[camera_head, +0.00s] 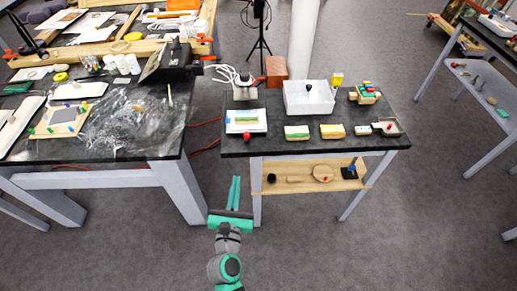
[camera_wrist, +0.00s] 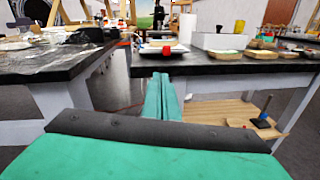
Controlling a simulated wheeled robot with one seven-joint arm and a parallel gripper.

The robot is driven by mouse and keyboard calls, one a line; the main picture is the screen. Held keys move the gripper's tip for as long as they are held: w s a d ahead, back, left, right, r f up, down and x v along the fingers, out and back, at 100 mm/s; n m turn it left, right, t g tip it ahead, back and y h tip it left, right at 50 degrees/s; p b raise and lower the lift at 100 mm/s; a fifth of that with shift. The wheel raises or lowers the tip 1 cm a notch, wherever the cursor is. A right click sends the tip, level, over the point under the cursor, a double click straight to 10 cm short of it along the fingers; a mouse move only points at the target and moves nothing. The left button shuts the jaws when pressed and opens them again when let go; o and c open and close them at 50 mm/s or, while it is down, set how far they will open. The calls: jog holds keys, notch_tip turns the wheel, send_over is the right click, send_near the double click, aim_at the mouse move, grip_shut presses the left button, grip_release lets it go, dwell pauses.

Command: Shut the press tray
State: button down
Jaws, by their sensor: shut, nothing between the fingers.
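A flat white tray (camera_head: 238,127) carrying a green-and-white piece lies near the front left of the right-hand table, with a small knob at its front edge. I take it for the press tray. A pale box with a dark lever (camera_head: 245,93) stands right behind it; the tray lies out in front of this box. In the wrist view the tray (camera_wrist: 180,49) shows above my fingertips, its red knob (camera_wrist: 166,51) facing me. My gripper (camera_head: 235,181) is shut and empty, in front of the table in the gap between the two tables, apart from the tray.
The right-hand table (camera_head: 290,145) also holds a white bin (camera_head: 309,108), small boards (camera_head: 333,131) and a toy-like block stack (camera_head: 366,94). Its wooden lower shelf (camera_head: 305,185) carries small tools. A cluttered table (camera_head: 130,150) stands left. The floor in front is clear.

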jog(key=w+r+n, duration=0.1)
jog(key=h, duration=0.1)
send_near(246, 138)
jog(key=w, duration=0.3)
jog(key=w+d, duration=0.1)
jog(key=w, duration=0.2)
jog(key=shift+w+d, duration=0.1)
jog(key=shift+w, duration=0.05)
